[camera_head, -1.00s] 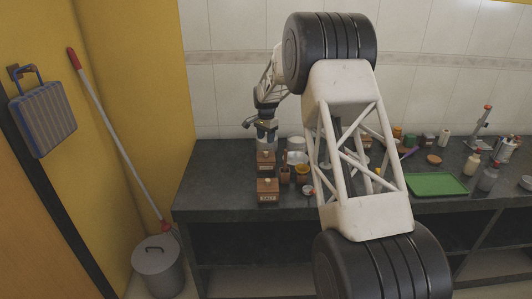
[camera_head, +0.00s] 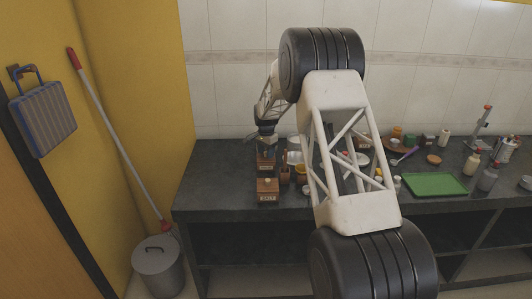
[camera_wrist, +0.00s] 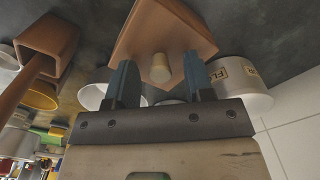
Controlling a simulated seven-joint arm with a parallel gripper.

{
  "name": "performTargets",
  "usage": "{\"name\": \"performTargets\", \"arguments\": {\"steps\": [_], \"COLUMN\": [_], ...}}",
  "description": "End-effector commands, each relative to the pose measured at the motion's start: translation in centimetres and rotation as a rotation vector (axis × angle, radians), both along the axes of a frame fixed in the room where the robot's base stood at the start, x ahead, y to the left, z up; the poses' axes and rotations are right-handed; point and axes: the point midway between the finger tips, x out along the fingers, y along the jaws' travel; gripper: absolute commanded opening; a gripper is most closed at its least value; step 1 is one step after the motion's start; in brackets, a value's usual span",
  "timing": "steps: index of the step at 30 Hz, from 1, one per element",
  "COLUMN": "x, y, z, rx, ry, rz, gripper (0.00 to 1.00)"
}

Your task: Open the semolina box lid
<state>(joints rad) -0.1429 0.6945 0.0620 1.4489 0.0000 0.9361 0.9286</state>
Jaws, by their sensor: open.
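A wooden box with a lid (camera_head: 265,165) stands behind a similar box marked SALT (camera_head: 268,190) on the dark counter. The rear box's label is too small to read, so I cannot confirm it as semolina. In the wrist view, a wooden lid (camera_wrist: 165,28) with a pale round knob (camera_wrist: 160,68) lies just ahead of my gripper (camera_wrist: 160,74). The lid looks closed. My gripper is open, with one dark finger on either side of the knob and visible gaps between. In the head view my gripper (camera_head: 266,139) is just above the rear box, partly hiding it.
A white canister with a label starting FL (camera_wrist: 240,86) stands close beside the right finger. A wooden holder (camera_wrist: 47,45) and a yellow pot (camera_wrist: 38,96) are at left. A green tray (camera_head: 436,184) lies farther right. The counter's left end is clear.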

Motion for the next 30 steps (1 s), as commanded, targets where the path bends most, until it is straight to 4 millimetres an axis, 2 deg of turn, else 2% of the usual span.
{"name": "performTargets", "arguments": {"steps": [10,19,30], "x": [-0.01,-0.01,-0.47], "y": [0.0,-0.01,0.0], "z": [-0.21,-0.2,-0.16], "rx": [0.0,0.0,0.0], "ry": [0.0,0.0,0.0], "rz": [0.0,0.0,0.0], "gripper": [0.48,0.02,0.0]}}
